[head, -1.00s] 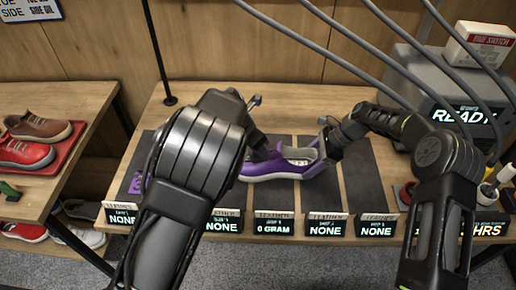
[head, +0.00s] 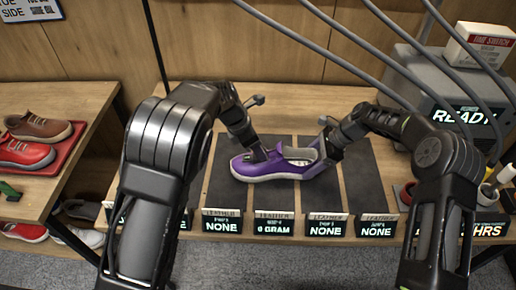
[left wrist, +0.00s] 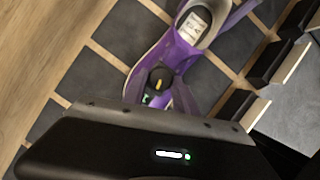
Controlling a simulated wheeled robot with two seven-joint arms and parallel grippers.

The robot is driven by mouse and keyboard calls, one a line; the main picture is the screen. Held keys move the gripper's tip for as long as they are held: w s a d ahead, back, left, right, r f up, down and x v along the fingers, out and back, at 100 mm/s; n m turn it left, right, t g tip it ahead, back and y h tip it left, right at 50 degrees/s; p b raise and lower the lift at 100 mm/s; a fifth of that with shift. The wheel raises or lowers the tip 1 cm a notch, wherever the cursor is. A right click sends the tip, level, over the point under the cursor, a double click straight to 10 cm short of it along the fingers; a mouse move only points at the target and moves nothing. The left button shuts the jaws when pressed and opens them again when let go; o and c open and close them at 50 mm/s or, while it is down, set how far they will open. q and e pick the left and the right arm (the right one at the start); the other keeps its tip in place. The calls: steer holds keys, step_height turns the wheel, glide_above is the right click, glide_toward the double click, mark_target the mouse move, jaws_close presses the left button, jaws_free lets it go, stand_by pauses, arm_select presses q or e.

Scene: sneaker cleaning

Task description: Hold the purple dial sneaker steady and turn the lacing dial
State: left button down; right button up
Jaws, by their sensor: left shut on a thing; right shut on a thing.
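The purple sneaker (head: 272,172) lies across the dark mats in the middle of the bench, its toe to the left. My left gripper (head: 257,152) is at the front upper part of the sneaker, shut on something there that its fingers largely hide. My right gripper (head: 326,147) is shut on the heel end of the sneaker. In the left wrist view the sneaker (left wrist: 176,50) shows its pale insole, and the dark round lacing dial (left wrist: 160,79) with a small orange mark sits just beyond the gripper's edge.
Small display boxes (head: 274,226) line the front edge of the bench. A grey machine (head: 440,90) reading READY stands at the right. A red tray (head: 45,160) with other shoes is on the left table. Dark mats beside the sneaker are bare.

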arm_select(q)
steer(key=m, duration=0.2)
steer(key=m+g, duration=0.2)
steer(key=m, duration=0.1)
steer(key=shift+w+a+m, duration=0.1)
steer(key=shift+w+m, duration=0.2)
steer(key=m+g, duration=0.2)
steer(key=m, duration=0.3)
steer(key=shift+w+m, duration=0.15)
steer(key=shift+m, duration=0.25)
steer(key=c, duration=1)
jaws_free()
steer(key=shift+o, duration=0.2)
steer(key=shift+d, duration=0.2)
